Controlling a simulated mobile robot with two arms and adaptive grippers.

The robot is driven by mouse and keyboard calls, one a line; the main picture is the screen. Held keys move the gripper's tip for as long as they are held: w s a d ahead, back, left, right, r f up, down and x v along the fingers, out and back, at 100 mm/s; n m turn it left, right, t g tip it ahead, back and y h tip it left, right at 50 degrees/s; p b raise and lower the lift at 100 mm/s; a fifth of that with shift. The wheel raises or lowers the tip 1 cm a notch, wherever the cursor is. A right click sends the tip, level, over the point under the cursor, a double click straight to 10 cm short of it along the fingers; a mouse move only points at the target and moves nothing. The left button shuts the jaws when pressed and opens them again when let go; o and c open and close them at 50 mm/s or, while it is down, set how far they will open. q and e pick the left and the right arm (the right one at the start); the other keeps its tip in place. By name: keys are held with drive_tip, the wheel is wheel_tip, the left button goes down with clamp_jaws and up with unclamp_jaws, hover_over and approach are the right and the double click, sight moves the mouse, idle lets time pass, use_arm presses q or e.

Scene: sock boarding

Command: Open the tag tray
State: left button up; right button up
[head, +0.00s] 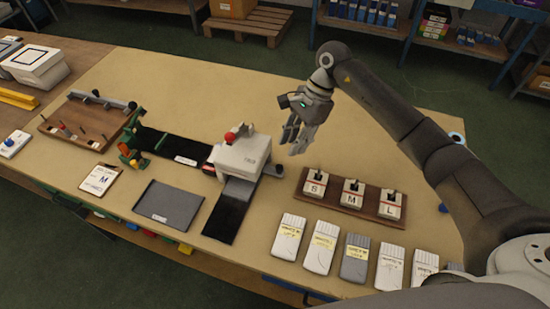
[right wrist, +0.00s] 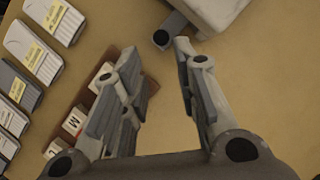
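No part is plainly marked as the tag tray, so I cannot tell which it is. A brown wooden board (head: 333,203) carries three pale blocks with dark handles: S (head: 315,188), M (head: 352,193) and L (head: 390,205). A dark grey flat tray or mat (head: 168,205) lies left of the white machine (head: 242,158). My left gripper is out of view.
Several packaged socks (head: 322,247) lie along the near right edge. The table's (head: 200,85) far middle is bare. Shelves (head: 365,25) stand behind it.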

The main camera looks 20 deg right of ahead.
sight(280, 166)
drive_tip(key=x, duration=0.3)
drive_tip(key=shift+a+f+p, duration=0.2)
drive_tip(key=shift+a+p, duration=0.1)
drive_tip(key=shift+p, duration=0.1)
drive_tip(key=x, duration=0.2)
drive_tip(key=shift+a+f, duration=0.2)
drive_tip(key=shift+f, duration=0.1)
drive_tip(key=shift+a+f+p, duration=0.1)
drive_tip(key=shift+f+p, duration=0.25)
drive_tip(key=shift+f, duration=0.25)
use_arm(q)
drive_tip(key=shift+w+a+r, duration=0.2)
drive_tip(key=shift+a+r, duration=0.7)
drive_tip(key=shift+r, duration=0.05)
use_arm(e)
drive_tip(key=shift+f, duration=0.1)
drive_tip(key=shift+c, duration=0.4)
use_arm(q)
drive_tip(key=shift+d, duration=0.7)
use_arm(e)
clamp_jaws()
